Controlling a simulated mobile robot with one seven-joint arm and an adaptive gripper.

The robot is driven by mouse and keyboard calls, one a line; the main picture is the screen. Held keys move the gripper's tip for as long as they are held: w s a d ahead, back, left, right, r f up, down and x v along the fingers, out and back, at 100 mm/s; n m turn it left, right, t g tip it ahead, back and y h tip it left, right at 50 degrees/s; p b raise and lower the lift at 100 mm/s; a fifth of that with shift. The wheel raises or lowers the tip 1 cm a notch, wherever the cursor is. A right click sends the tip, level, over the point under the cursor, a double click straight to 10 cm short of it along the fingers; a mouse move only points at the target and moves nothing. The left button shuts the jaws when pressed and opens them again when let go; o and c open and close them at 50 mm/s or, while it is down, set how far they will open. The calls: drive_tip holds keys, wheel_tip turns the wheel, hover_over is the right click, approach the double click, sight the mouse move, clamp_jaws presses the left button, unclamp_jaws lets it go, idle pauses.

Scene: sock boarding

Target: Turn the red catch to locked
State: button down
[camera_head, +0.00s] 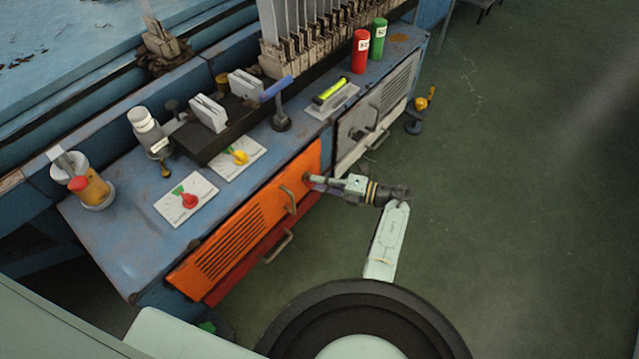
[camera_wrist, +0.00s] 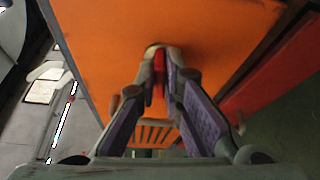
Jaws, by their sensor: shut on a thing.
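The red catch (camera_wrist: 159,62) is on the orange door (camera_wrist: 110,30) of the blue bench. My gripper (camera_wrist: 161,68) is shut on it in the wrist view, one finger on each side. A pale round rim shows behind the catch. In the head view my gripper (camera_head: 312,180) reaches the upper right corner of the orange door (camera_head: 235,240) and mostly covers the catch there. The door looks closed. I cannot read any lock marking near the catch.
The orange door has a handle (camera_head: 288,199) close to my gripper. A red drawer or panel (camera_head: 240,274) with its own handle lies below. A plate with a red knob (camera_head: 189,200) and one with a yellow knob (camera_head: 240,157) lie on the bench.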

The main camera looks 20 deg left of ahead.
drive_tip(key=shift+a+f+m+y+b, duration=0.1)
drive_tip(key=shift+a+m+y+b, duration=0.15)
drive_tip(key=shift+m, duration=0.45)
drive_tip(key=c, duration=1.7)
unclamp_jaws()
drive_tip(key=shift+d, duration=0.15)
drive_tip(key=d, duration=1.1)
drive_tip(key=shift+w+d, duration=0.25)
drive_tip(key=shift+d, duration=0.15)
